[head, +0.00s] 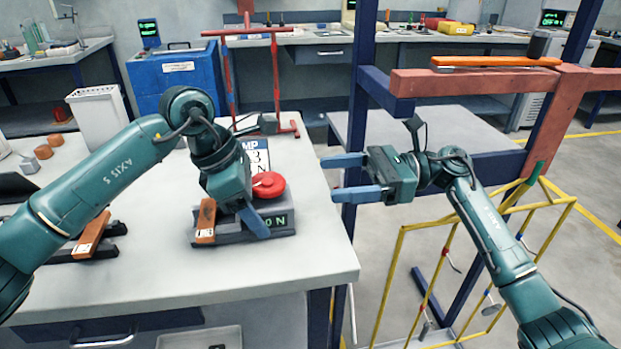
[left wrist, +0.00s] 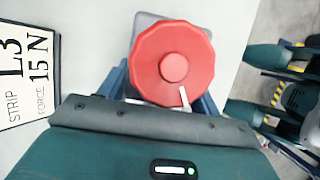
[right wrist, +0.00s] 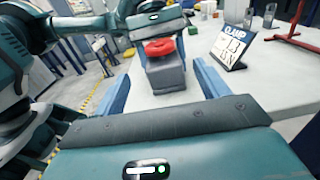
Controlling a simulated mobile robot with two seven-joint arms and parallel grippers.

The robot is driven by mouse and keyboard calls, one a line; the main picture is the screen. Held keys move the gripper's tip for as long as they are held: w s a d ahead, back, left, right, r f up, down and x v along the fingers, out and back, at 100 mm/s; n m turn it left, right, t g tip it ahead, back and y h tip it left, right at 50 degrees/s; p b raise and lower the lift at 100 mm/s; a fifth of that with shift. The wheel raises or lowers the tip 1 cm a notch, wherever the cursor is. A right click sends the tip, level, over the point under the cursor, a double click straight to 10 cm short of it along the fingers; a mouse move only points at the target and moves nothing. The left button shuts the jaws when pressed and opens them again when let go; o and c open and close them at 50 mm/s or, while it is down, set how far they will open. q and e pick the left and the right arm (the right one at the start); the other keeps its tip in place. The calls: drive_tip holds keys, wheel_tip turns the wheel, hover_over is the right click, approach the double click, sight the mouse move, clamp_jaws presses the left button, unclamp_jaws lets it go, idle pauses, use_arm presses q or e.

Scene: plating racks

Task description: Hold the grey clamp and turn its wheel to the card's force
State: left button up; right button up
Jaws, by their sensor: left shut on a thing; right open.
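The grey clamp (head: 276,229) stands on the bench with a red wheel (head: 268,185) on top. A green readout on its front ends in "0 N"; a finger hides part of it. My left gripper (head: 252,218) is shut on the clamp's body, its fingers passing below the wheel (left wrist: 172,62) in the left wrist view. A white mark shows near the wheel's rim. The card (left wrist: 27,72) reads "STRIP L3, FORCE 15 N"; it stands behind the clamp. My right gripper (head: 345,177) is open and empty, to the right of the clamp. The right wrist view shows the clamp (right wrist: 165,75) beyond its fingers.
An orange bar (head: 205,222) is at the clamp's left side. Another orange-topped piece (head: 91,236) lies further left. A red stand (head: 235,80) is behind, and a white bin (head: 98,118) at the back left. A yellow frame (head: 395,275) and red beam (head: 475,82) are near my right arm.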

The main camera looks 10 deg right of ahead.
sight(279, 178)
drive_tip(key=shift+d, duration=0.95)
drive_tip(key=a, duration=0.4)
drive_tip(key=a+n+g, duration=0.1)
drive_tip(key=a, duration=0.3)
drive_tip(key=a+g, duration=0.1)
drive_tip(key=a, duration=0.3)
drive_tip(key=shift+w+a, duration=0.1)
drive_tip(key=shift+w, duration=0.15)
drive_tip(key=c, duration=1)
